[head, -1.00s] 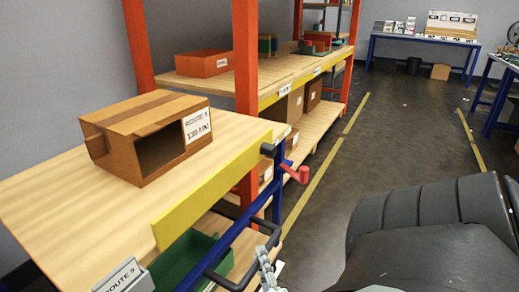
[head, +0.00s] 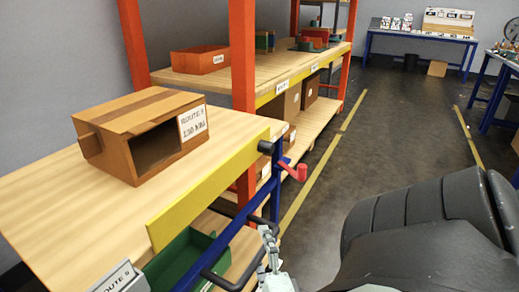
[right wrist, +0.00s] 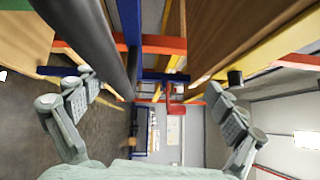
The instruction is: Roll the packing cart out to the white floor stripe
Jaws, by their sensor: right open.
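The packing cart has a wooden top (head: 60,208) with a yellow front edge, a blue frame (head: 233,228) and a black handle (head: 222,277). A red lever (head: 297,172) stands out at its far end; it also shows in the right wrist view (right wrist: 172,108). My right gripper (head: 269,248) is open and empty, close to the handle at the cart's right side. In the right wrist view its fingers (right wrist: 150,85) are spread, with a black bar (right wrist: 92,38) running beyond them on the left. I cannot make out a white floor stripe. My left gripper is not seen.
An open cardboard box (head: 145,128) labelled with a route sits on the cart top, and a green bin (head: 182,262) is below. An orange-post rack (head: 242,60) stands behind. Yellow floor lines (head: 318,170) border a clear aisle leading to a far blue table (head: 410,42).

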